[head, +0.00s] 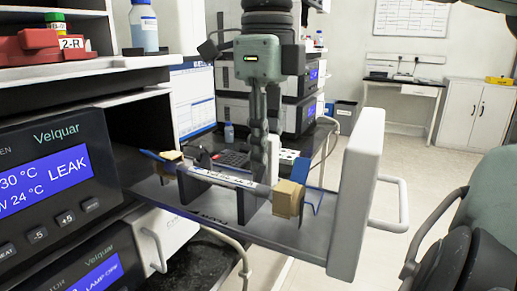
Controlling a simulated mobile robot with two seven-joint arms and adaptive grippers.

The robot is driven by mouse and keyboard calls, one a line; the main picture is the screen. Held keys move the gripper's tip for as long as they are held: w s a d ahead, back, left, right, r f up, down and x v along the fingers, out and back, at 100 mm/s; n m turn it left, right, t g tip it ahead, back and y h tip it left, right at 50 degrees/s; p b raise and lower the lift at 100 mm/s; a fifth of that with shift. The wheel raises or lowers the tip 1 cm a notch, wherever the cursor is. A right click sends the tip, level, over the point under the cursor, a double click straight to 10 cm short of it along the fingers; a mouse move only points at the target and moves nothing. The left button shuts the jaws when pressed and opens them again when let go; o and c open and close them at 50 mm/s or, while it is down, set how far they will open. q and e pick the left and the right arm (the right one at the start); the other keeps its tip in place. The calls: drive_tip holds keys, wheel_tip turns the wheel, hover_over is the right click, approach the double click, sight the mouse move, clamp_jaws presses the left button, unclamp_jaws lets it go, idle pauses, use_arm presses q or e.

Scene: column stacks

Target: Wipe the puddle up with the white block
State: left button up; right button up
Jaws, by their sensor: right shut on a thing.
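My right gripper (265,132) points down over the pulled-out drawer (312,236), its fingers close together. It is shut on the white block (273,158), a narrow pale piece just behind the column (228,178). The column lies across the drawer in dark holders, with tan end fittings (290,199). The block's lower end is hidden behind the column, so I cannot tell whether it touches the drawer floor. I cannot make out the puddle's outline on the dark, shiny floor. My left gripper is not in view.
The drawer's thick white front (357,195) with its handle stands upright on the right. The instrument panel (50,185) at left reads LEAK. A blue bottle (144,27) and red rack (42,46) stand on the upper left shelf. Black-and-white instruments (294,110) stand behind.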

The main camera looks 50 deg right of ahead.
drive_tip(key=shift+s+d+f+b, duration=0.1)
drive_tip(key=shift+s+d+b, duration=0.1)
drive_tip(key=shift+s, duration=0.3)
drive_tip(key=shift+s+d+b, duration=0.1)
drive_tip(key=shift+s+b, duration=0.05)
drive_tip(key=shift+s, duration=0.35)
drive_tip(key=shift+w+a, duration=0.1)
drive_tip(key=shift+w+a+p, duration=0.15)
drive_tip(key=shift+w+p, duration=0.5)
drive_tip(key=shift+w+a, duration=0.25)
drive_tip(key=shift+w, duration=0.45)
drive_tip(key=shift+w+a, duration=0.2)
drive_tip(key=shift+w, duration=0.5)
wheel_tip(320, 180, up, 9)
